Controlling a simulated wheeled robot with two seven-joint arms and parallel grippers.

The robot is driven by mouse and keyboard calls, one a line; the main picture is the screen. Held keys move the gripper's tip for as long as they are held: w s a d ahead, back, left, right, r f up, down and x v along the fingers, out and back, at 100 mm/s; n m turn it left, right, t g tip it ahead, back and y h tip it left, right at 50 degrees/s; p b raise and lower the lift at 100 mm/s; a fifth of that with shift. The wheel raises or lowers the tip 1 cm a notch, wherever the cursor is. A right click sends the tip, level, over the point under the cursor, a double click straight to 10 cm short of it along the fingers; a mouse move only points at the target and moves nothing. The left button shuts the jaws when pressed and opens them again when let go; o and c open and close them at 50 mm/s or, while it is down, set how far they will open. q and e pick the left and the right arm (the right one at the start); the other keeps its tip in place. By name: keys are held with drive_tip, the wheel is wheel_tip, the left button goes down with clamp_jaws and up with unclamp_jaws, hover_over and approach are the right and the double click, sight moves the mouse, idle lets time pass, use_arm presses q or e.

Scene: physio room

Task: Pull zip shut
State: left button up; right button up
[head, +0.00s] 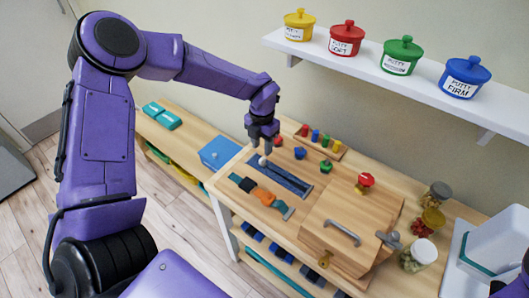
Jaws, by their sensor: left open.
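The zip (287,179) is a dark blue strip with a lighter line along it, lying on the wooden bench top and running from upper left to lower right. A small white ball-shaped pull (262,161) sits at its upper-left end. My left gripper (263,147) points down just above this pull, open. The fingers look apart from each other; whether they touch the pull is too small to tell. My right gripper does not show; only a bit of dark and purple arm shows at the lower right edge.
A buckle strap (262,193) lies in front of the zip. A wooden box with a grey handle (342,233) stands to the right. Coloured pegs (315,136) stand behind, with jars (424,251) at the right. A shelf (370,66) of putty pots hangs above.

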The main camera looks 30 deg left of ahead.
sight(262, 158)
use_arm(q)
wheel_tip(262, 158, down, 5)
drive_tip(key=shift+w+a+f+p, duration=0.1)
drive_tip(key=shift+w+p, duration=0.05)
drive_tip(key=shift+p, duration=0.25)
drive_tip(key=shift+f, duration=0.4)
drive_tip(key=shift+r, duration=0.1)
